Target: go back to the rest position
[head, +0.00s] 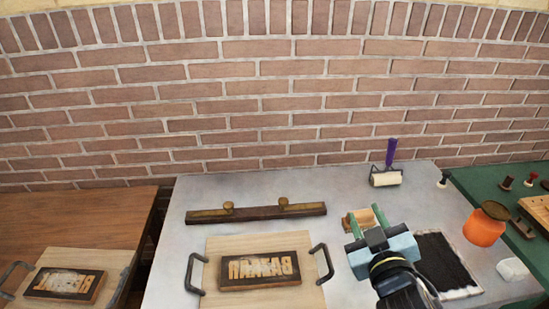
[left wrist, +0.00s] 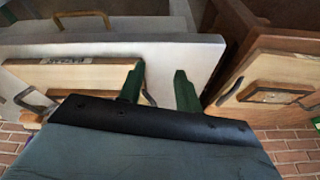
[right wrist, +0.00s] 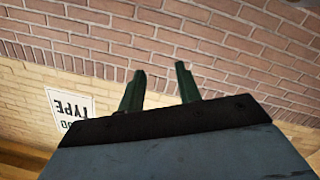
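My right gripper (head: 366,218) is in the head view, over the right part of the grey table (head: 190,190). Its green fingers are apart, and the right wrist view shows nothing between them (right wrist: 160,70); it faces the brick wall. A small wooden block (head: 356,222) shows just behind the fingers; I cannot tell whether they touch. My left gripper is outside the head view. In the left wrist view its fingers (left wrist: 160,70) are apart and empty, with the table and wooden boards beyond them.
A board with handles (head: 220,290) bears a type block (head: 262,273). A bar with two knobs (head: 258,213), a purple-handled roller (head: 386,177), a black inked pad (head: 445,262) and an orange pot (head: 485,228) stand around. A brown table (head: 85,215) is at left. A brick wall (head: 250,100) closes the back.

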